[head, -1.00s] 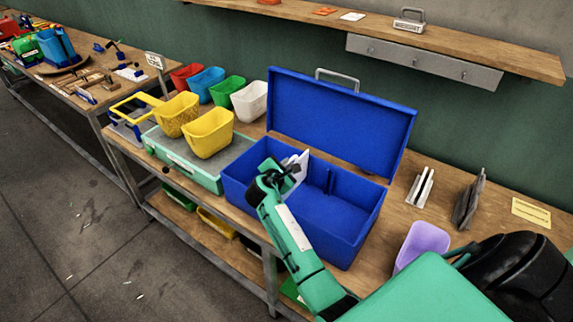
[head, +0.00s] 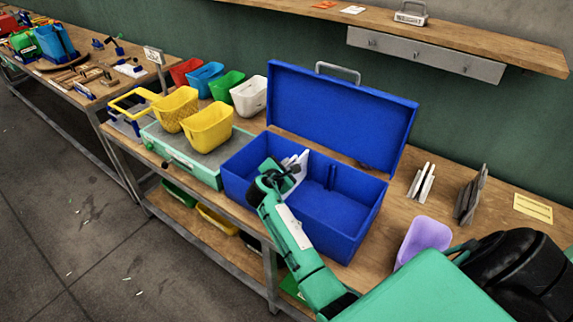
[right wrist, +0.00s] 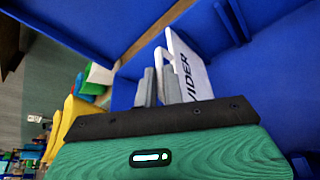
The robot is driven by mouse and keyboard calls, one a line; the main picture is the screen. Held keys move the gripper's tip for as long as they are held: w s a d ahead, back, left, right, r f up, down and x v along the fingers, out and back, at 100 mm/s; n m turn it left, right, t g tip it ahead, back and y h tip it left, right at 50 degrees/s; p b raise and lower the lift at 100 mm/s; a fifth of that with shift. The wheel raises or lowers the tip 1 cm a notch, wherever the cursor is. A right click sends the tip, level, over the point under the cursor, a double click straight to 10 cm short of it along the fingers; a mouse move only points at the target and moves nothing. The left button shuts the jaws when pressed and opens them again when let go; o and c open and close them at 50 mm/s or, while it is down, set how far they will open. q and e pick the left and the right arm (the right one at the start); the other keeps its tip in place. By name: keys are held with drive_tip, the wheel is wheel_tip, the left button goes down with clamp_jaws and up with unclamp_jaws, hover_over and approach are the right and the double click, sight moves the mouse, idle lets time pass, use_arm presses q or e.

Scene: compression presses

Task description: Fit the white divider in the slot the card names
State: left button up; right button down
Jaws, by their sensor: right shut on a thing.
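The white divider (head: 301,163) stands upright at the left part of the open blue toolbox (head: 347,237), near its back wall. My right gripper (head: 284,172) is shut on it. In the right wrist view the divider (right wrist: 187,68) shows part of its lettering, "VIDER", beside the grey fingers (right wrist: 158,86). Its lower edge is hidden, so I cannot tell whether it sits in a slot. A rib (head: 331,177) shows on the box's back wall, right of the divider. A yellow card (head: 533,208) lies at the far right, its writing too small to read. My left gripper is out of view.
The raised lid (head: 340,115) stands behind the box. White plates (head: 421,183) and grey plates (head: 469,195) stand in racks to the right, near a purple bin (head: 424,238). Yellow bins (head: 208,129) stand left of the box. The box's right half is empty.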

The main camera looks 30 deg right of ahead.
drive_tip(key=shift+f+b, duration=0.6)
drive_tip(key=shift+f, duration=0.45)
drive_tip(key=c, duration=1.4)
unclamp_jaws()
drive_tip(key=shift+c, duration=0.2)
drive_tip(key=b+v, duration=0.3)
drive_tip(key=v, duration=1.1)
drive_tip(key=shift+d, duration=0.1)
